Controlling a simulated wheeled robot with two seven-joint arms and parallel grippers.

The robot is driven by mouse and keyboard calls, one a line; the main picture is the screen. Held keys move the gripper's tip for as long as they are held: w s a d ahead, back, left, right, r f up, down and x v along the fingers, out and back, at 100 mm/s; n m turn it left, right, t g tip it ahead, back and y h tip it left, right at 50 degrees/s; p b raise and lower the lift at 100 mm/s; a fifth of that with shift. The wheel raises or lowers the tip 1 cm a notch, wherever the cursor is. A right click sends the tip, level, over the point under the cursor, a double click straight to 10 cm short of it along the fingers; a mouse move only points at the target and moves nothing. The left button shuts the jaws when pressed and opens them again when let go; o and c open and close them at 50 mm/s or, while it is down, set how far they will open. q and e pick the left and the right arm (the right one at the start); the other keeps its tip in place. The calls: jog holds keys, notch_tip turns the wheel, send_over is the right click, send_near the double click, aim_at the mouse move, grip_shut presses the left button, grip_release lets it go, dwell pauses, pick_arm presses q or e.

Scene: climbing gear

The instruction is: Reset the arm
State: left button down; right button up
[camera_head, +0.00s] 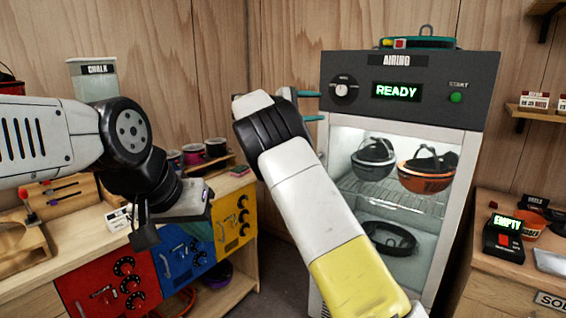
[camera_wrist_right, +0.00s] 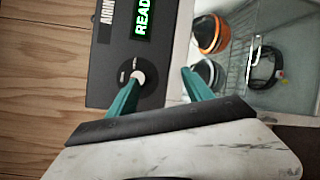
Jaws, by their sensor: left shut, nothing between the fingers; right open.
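My right arm rises across the middle of the head view. Its gripper (camera_head: 312,106) has teal fingers that are apart, with nothing seen between them, just left of the airing cabinet's upper front. I cannot tell whether a finger touches the panel. My left gripper (camera_head: 145,238) hangs in front of the colored drawer fronts at the left, shut and empty; its fingertips are partly hidden.
The airing cabinet (camera_head: 468,170) shows READY and holds several helmets, including an orange one (camera_head: 427,175). A coiled teal item (camera_head: 420,43) lies on top. A workbench (camera_head: 85,205) with colored panels stands left. A right counter (camera_head: 495,275) holds a device reading EMPTY (camera_head: 507,235).

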jog(key=s+d+f+m+g+y, duration=0.1)
jog(key=s+d+f+g+y, duration=0.15)
jog(key=d, duration=0.35)
jog(key=s+d+f+m+g+y, duration=0.1)
jog(key=s+d+f+y, duration=0.15)
jog(key=d, duration=0.35)
jog(key=s+d+f+m+y, duration=0.1)
jog(key=s+d+f+y, duration=0.1)
jog(key=s, duration=0.3)
jog(key=s+d+f+m+y, duration=0.1)
jog(key=s+y, duration=0.1)
jog(key=s, duration=0.4)
jog(key=s+a+f+m+y, duration=0.2)
jog(key=s+a, duration=0.1)
jog(key=s, duration=0.7)
jog(key=s+a+f+m+t+y, duration=0.1)
jog(key=s+a+f+m+y, duration=0.1)
jog(key=s, duration=0.8)
jog(key=s+a+f+m+y, duration=0.1)
jog(key=s+a+y, duration=0.3)
jog(key=s, duration=0.7)
jog(key=shift+a+f+m, duration=0.4)
jog(key=shift+a+f, duration=0.2)
jog(key=shift+a, duration=0.45)
